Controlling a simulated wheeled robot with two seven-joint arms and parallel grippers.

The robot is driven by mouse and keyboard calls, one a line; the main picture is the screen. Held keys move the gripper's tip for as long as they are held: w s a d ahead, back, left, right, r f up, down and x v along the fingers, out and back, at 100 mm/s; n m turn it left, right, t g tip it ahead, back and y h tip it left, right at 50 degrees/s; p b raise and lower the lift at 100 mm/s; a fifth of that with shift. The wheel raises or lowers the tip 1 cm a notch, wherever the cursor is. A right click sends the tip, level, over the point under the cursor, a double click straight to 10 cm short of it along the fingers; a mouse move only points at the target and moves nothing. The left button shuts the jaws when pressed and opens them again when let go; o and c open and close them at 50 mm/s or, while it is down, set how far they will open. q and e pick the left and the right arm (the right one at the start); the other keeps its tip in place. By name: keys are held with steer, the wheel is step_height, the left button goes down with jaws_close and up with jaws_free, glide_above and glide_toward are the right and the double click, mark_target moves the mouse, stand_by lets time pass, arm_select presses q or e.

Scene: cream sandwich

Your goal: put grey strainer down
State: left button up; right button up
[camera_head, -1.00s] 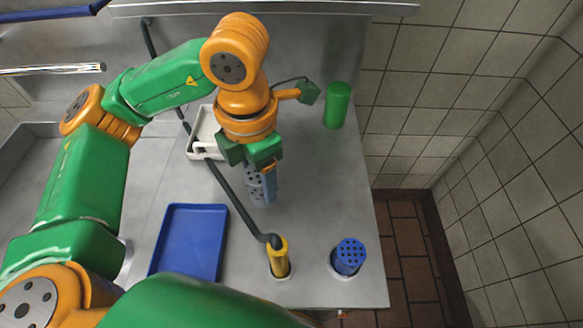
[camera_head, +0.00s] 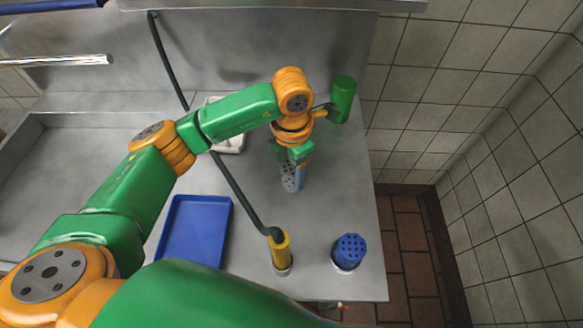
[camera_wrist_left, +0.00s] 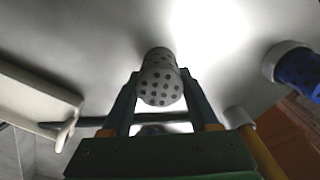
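The grey strainer (camera_head: 292,179), a perforated cylinder, is at the middle right of the steel counter in the head view. In the left wrist view its dotted end (camera_wrist_left: 160,85) shows between the two fingers. My left gripper (camera_head: 297,168) is shut on it, with one finger along each side; the fingers also show in the wrist view (camera_wrist_left: 160,92). I cannot tell whether the strainer's lower end touches the counter. My right gripper is not in view.
A green cylinder (camera_head: 343,92) stands close to my left wrist. A blue perforated cylinder (camera_head: 348,253) and a yellow-ended dark hose (camera_head: 280,251) stand at the front. A blue tray (camera_head: 194,235) lies left, a white container (camera_head: 232,144) behind. The counter (camera_head: 335,205) right of the strainer is clear.

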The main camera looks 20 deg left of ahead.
mark_target(292, 167)
arm_select(q)
steer(key=o, duration=0.4)
step_height(292, 167, up, 12)
steer(key=shift+r, duration=0.2)
steer(key=shift+r+p, duration=0.1)
steer(key=shift+p, duration=0.2)
